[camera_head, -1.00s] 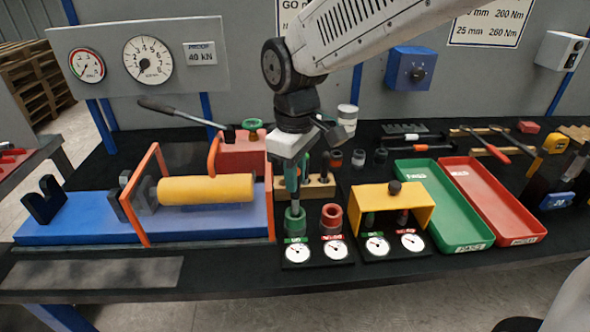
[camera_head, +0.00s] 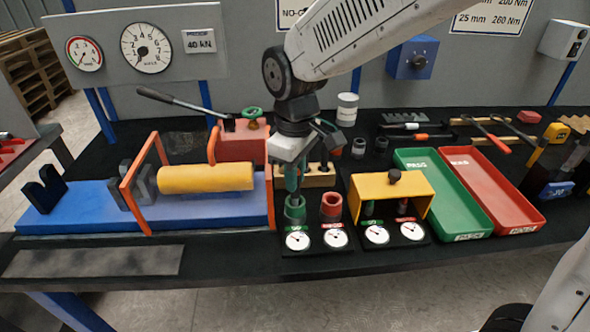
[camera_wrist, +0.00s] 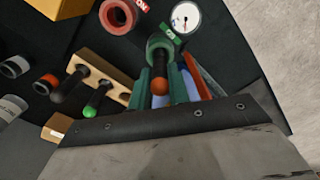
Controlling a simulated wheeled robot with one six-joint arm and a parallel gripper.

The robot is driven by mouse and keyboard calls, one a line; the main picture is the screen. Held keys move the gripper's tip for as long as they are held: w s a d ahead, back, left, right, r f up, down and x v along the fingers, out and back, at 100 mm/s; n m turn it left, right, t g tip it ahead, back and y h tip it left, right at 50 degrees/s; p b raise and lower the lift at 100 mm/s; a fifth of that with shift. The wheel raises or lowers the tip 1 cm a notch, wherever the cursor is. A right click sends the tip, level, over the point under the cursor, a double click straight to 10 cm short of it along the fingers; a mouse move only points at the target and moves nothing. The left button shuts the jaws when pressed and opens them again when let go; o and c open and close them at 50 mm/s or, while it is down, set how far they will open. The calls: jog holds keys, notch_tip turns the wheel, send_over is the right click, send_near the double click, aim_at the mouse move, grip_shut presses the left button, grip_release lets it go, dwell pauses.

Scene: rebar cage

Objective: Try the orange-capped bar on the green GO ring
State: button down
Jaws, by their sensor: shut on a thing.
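My gripper (camera_head: 291,180) is pointed down directly above the green GO ring (camera_head: 295,210), shut on the orange-capped bar. In the wrist view, the bar's orange cap (camera_wrist: 159,86) shows between the teal fingers, with its dark shaft running toward the green ring (camera_wrist: 161,45). The bar's far end is at the ring's mouth; how deep it sits inside I cannot tell. A dial (camera_head: 297,240) stands in front of the ring.
The red NO-GO ring (camera_head: 331,206) stands close on the right. A yellow gauge housing (camera_head: 405,188), green tray (camera_head: 446,190) and red tray (camera_head: 493,185) lie farther right. A wooden bar holder (camera_wrist: 110,75) stands behind. A blue press bed (camera_head: 90,208) is at left.

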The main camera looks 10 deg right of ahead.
jog(key=shift+f, duration=1.15)
jog(key=c, duration=1.2)
grip_release()
jog(key=shift+c, duration=0.2)
notch_tip(320, 180, up, 8)
jog(key=shift+f, duration=0.1)
